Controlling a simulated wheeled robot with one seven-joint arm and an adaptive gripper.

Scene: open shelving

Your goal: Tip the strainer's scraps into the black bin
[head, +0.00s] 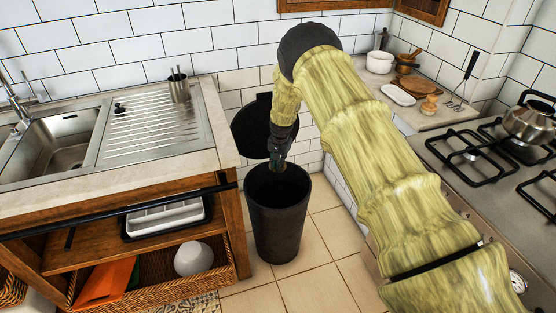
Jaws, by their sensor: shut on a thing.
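The black bin (277,222) stands upright on the tiled floor, right of the sink counter, with its mouth open. A dark round panel (250,125), seemingly its raised lid, is behind it. My gripper (277,163) points down at the bin's mouth, near its back rim. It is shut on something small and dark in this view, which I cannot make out. I cannot pick out the strainer or its scraps. The bin's inside is dark, and its depth is hidden.
The sink counter (220,160) is close on the bin's left, with a metal utensil cup (178,86) on it. The gas stove (470,170) and a back counter with a white pot (380,62) are on the right. Floor tiles (312,278) before the bin are clear.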

